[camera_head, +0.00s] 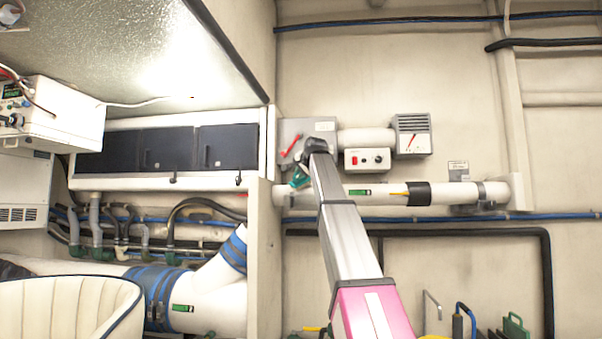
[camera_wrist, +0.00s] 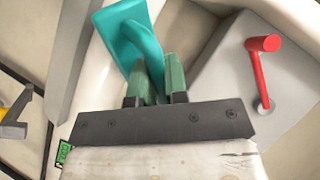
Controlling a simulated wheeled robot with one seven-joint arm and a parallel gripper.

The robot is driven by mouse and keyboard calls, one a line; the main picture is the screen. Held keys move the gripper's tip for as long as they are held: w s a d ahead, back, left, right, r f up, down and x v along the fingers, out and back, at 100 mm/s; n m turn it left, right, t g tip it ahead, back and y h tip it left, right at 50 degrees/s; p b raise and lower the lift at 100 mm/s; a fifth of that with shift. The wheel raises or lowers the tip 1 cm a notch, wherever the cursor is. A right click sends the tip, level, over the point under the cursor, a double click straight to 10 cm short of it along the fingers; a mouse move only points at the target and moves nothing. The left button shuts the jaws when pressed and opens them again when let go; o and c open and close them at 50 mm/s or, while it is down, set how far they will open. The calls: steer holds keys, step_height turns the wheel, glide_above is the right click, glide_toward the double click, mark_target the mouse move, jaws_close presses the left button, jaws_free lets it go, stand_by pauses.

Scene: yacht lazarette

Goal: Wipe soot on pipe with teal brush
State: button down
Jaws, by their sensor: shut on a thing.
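My gripper (camera_wrist: 156,82) is shut on the teal brush (camera_wrist: 128,28). Its green fingers hold the brush by the handle, and the brush's wide end points away at the upper left of the wrist view. In the head view the teal brush (camera_head: 299,178) shows small at the far end of my arm, by the left part of the white pipe (camera_head: 450,192). The pipe (camera_wrist: 93,68) also runs behind the brush in the wrist view. I cannot tell whether the brush touches it. No soot is clearly visible; my arm and the brush hide part of the pipe.
A grey box with a red lever (camera_wrist: 264,62) is close to the right of the brush in the wrist view. A white control box (camera_head: 367,160) and a vented grey unit (camera_head: 412,134) sit above the pipe. A cabinet side wall (camera_head: 262,250) stands to the left.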

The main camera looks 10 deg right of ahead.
steer(key=shift+w+d+f, duration=0.15)
steer(key=shift+w+f, duration=0.15)
steer(key=shift+f, duration=0.1)
steer(key=shift+d, duration=0.1)
steer(key=shift+s+d, duration=0.35)
steer(key=shift+d, duration=0.55)
steer(key=shift+s+d, duration=0.3)
steer(key=shift+d, duration=0.6)
steer(key=shift+w+a, duration=0.1)
steer(key=shift+a, duration=0.05)
steer(key=shift+w+a+f, duration=0.1)
steer(key=shift+w+a, duration=0.25)
steer(key=shift+a, duration=0.5)
steer(key=shift+w+a+f, duration=0.1)
steer(key=shift+w+a, duration=0.2)
steer(key=shift+a, duration=0.55)
steer(key=s+a+r, duration=0.1)
steer(key=s+r, duration=0.2)
steer(key=r, duration=0.1)
steer(key=shift+s+a+r, duration=0.15)
steer(key=shift+s+r, duration=0.15)
steer(key=shift+r, duration=0.05)
steer(key=shift+s+r, duration=0.1)
